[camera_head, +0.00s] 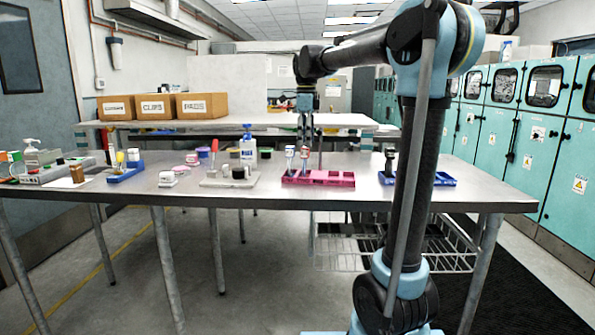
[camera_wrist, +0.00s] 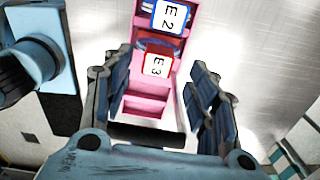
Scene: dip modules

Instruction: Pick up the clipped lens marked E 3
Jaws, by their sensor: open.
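The lens marked E 3 (camera_wrist: 157,64) has a red-edged white label on top and stands in the pink tray (camera_wrist: 146,106) in the wrist view. A blue-edged one marked E 2 (camera_wrist: 169,17) stands just beyond it. My gripper (camera_wrist: 160,72) is open, with one finger on each side of the tray and E 3 showing between them. I cannot tell if either finger touches it. In the head view my gripper (camera_head: 305,138) points down over the left part of the pink tray (camera_head: 340,180). Two small upright items show there, their marks too small to read.
A blue tray (camera_head: 445,180) with a dark item lies to the right, partly behind my arm. A white bottle (camera_head: 248,147) and a pale board (camera_head: 215,183) with small pots stand left of the pink tray. Bare metal tabletop (camera_head: 300,196) runs along the front.

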